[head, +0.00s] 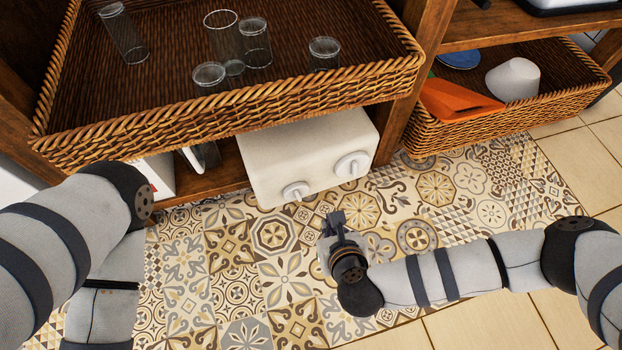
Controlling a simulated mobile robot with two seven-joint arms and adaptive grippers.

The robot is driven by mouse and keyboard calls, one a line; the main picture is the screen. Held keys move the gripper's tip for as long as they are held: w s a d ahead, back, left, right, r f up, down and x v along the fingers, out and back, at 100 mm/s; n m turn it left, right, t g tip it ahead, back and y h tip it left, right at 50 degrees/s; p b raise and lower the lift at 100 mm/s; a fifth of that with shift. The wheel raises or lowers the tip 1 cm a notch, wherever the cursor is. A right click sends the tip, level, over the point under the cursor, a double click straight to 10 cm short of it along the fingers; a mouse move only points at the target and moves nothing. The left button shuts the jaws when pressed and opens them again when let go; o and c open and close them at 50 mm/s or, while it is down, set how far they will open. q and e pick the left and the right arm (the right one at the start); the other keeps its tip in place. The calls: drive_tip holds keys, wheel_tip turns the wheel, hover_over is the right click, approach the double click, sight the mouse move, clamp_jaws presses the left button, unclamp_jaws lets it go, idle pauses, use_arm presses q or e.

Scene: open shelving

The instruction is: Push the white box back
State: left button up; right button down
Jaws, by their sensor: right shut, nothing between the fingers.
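The white box (309,155) has two round white knobs on its front face. It sits on the low wooden shelf under a wicker basket, and its front sticks out past the shelf edge over the patterned floor. The basket hides its upper back part. My right gripper (336,218) is shut and empty, in front of the box and apart from it, with its fingers toward the box. My left arm comes in from the left, but its gripper is out of the picture.
The wicker basket (230,110) above holds several clear glasses. A second basket (500,127) at right holds an orange item (455,101) and a white cup-like item (514,79). A wooden post stands right of the box. Other items sit left of it on the shelf (215,172).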

drive_tip(key=b+x, duration=0.2)
drive_tip(key=x, duration=0.2)
drive_tip(key=w+r+b+x, duration=0.1)
drive_tip(key=b+x, duration=0.1)
drive_tip(key=x, duration=0.3)
drive_tip(key=b+x, duration=0.1)
drive_tip(key=x, duration=0.3)
drive_tip(key=shift+w+a+r+b, duration=0.1)
drive_tip(key=shift+w+a+b, duration=0.2)
drive_tip(key=shift+w+b, duration=0.1)
use_arm(q)
drive_tip(key=shift+g, duration=0.7)
drive_tip(key=s+f, duration=0.1)
drive_tip(key=f, duration=0.2)
drive_tip(key=s+f, duration=0.1)
drive_tip(key=shift+s+a+f, duration=0.1)
drive_tip(key=shift+s+f, duration=0.2)
drive_tip(key=shift+f, duration=0.05)
drive_tip(key=shift+w, duration=0.1)
use_arm(e)
drive_tip(key=shift+w, duration=0.1)
